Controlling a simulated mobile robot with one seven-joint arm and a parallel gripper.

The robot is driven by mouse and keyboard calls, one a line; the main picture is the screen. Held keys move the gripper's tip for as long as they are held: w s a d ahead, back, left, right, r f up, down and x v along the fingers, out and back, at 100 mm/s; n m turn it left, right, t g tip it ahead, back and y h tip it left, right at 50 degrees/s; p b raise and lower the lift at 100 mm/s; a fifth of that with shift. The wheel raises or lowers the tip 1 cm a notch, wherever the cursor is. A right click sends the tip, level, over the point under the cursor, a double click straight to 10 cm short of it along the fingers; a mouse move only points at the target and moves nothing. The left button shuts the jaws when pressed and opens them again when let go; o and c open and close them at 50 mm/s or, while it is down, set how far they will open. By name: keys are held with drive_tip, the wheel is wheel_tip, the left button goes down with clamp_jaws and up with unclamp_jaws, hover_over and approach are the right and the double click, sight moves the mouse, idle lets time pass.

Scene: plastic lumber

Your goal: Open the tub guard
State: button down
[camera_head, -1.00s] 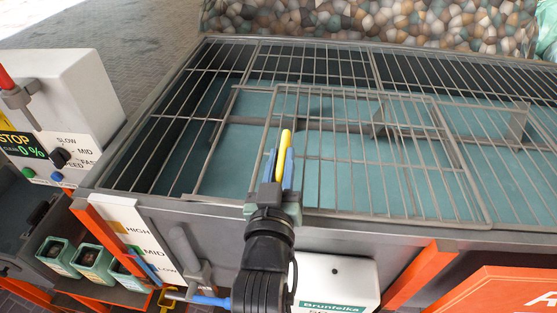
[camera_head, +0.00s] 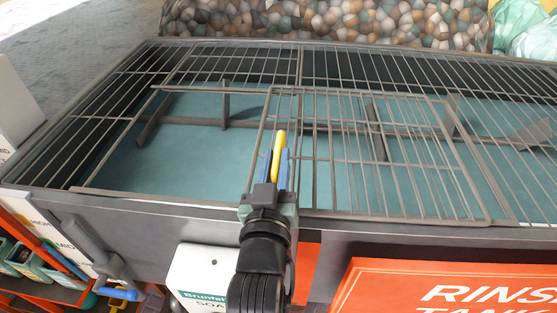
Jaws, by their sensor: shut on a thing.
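The tub guard (camera_head: 405,180) is a grey wire-grid panel lying over the tub (camera_head: 190,152), which has a teal inside. The guard covers the right part of the opening, and a wide uncovered gap shows to its left. My gripper (camera_head: 279,168) is at the guard's left edge, above the tub's front rim. It is shut, with a yellow upright piece between or beside its blue fingers. I cannot tell whether that piece is the guard's handle. The fingers hide the exact contact.
Fixed grey grating (camera_head: 235,65) runs along the back and left of the tub. An orange sign (camera_head: 450,290) and a white box (camera_head: 203,275) stand in front of the tub. Bins (camera_head: 35,262) sit at lower left. A pebble-patterned wall (camera_head: 330,22) rises behind.

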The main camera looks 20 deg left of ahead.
drive_tip(key=shift+a, duration=0.15)
drive_tip(key=c, duration=0.8)
unclamp_jaws()
drive_tip(key=shift+s, duration=0.1)
drive_tip(key=shift+s+f, duration=0.1)
drive_tip(key=shift+s, duration=0.25)
drive_tip(key=b+v, duration=0.2)
drive_tip(key=v, duration=1)
drive_tip(key=shift+s, duration=0.1)
